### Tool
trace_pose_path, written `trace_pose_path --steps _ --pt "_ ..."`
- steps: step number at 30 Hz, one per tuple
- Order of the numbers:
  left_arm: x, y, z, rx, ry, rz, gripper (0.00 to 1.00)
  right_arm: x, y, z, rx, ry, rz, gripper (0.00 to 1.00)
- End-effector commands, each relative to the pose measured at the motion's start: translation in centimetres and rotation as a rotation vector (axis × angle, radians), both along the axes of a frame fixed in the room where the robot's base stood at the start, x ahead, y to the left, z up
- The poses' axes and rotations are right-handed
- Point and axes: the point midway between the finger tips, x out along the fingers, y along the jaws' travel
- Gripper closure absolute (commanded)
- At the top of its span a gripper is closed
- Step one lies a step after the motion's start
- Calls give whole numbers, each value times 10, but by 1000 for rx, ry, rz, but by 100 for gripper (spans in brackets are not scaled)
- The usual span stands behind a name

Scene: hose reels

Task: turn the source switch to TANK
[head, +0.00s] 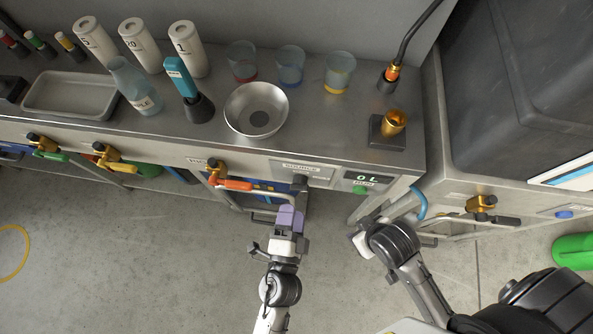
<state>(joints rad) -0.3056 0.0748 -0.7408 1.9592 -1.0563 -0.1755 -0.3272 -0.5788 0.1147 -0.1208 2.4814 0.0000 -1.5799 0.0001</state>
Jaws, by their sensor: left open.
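The source switch (300,181) is a small dark knob on the front panel of the steel counter, under a plate marked SOURCE (301,167). Its TANK marking and exact pointing direction are too small to read. My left gripper (290,212), with pale purple fingers, is open just below and in front of the switch. Its fingertips point up toward the knob; I cannot tell whether they touch it. My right gripper (359,238) is lower right of the switch, partly hidden by its own wrist, and its fingers are unclear.
A display reading 0 L (367,179) and a green button (360,190) are right of the switch. An orange-handled brass tap (217,172) juts out at left. A metal bowl (256,109) and cups stand on the counter (320,130). The floor in front is mostly clear.

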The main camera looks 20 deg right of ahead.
Motion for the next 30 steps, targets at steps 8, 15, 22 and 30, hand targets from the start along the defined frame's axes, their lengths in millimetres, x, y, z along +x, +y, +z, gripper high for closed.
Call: trace_pose_path --steps 8,15,22,30 --pt "39 -25 -1 -1 -2 1 38 0 -3 -8 -12 1 7 46" --pt "58 -37 -1 0 1 2 38 -1 -4 -13 -12 2 6 46" --pt "63 -41 0 -1 2 2 38 -1 -2 -14 -7 3 3 46" --pt "64 -41 0 -1 2 2 39 -1 0 -14 -1 3 -1 46"
